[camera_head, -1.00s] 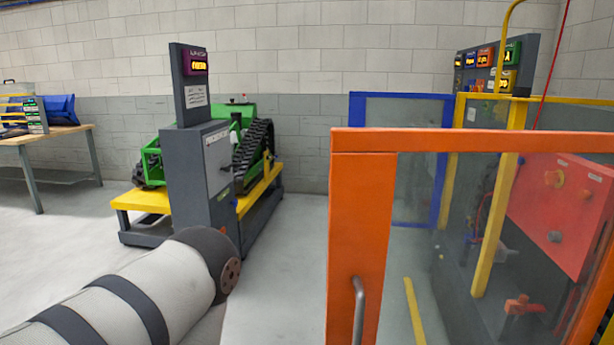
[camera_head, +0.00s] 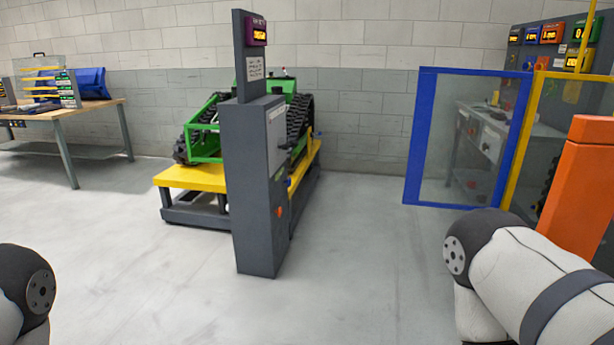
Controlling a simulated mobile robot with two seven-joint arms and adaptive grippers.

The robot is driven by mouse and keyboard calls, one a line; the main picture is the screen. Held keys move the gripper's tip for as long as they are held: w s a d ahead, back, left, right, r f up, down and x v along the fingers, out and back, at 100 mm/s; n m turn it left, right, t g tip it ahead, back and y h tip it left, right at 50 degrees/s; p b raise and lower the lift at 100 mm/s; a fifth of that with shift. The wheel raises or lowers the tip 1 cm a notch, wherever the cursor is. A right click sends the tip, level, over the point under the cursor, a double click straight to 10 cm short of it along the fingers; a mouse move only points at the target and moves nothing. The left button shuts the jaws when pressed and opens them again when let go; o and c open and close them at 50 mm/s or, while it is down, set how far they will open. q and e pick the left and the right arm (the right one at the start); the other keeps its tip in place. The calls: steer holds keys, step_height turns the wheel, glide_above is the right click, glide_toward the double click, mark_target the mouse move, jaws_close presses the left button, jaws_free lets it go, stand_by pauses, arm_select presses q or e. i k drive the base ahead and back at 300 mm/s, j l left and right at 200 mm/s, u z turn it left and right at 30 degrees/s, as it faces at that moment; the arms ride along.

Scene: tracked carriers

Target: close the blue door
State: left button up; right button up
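The blue door (camera_head: 416,140) is a blue-framed clear panel at the right, near the back wall. Its right side meets a yellow post (camera_head: 522,140), and it stands at an angle to the yellow-framed panel beside it. I cannot tell whether it is latched. Part of my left arm shows at the bottom left and part of my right arm at the bottom right, below the blue door in the picture. Neither gripper is in view.
A grey control pedestal (camera_head: 250,200) stands before a yellow platform (camera_head: 190,178) carrying a green tracked machine (camera_head: 203,140). A wooden-topped table (camera_head: 95,110) is at left. The floor between pedestal and blue door is clear.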

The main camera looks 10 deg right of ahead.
mark_target(427, 75)
steer(key=i+j+z, duration=0.15)
steer(key=i+z, duration=0.15)
steer(key=i, duration=0.3)
steer(key=i+j+z, duration=0.25)
steer(key=i, duration=0.35)
steer(key=i+j+z, duration=0.3)
steer(key=i+j, duration=0.15)
steer(key=i+z, duration=0.2)
steer(key=i, duration=0.6)
steer(key=i+z, duration=0.15)
steer(key=i, duration=0.7)
steer(key=i+j+z, duration=0.2)
steer(key=i, duration=0.6)
steer(key=i+j+z, duration=0.15)
steer(key=z, duration=0.25)
steer(key=i+j+z, duration=0.3)
steer(key=z, duration=0.15)
steer(key=i+j+z, duration=0.25)
steer(key=z, duration=0.15)
steer(key=i+j+z, duration=0.15)
steer(key=j+z, duration=0.3)
steer(key=i+j+z, duration=0.15)
steer(key=j+z, duration=0.2)
steer(key=i+j+z, duration=0.1)
steer(key=j+z, duration=0.65)
steer(key=j, duration=0.05)
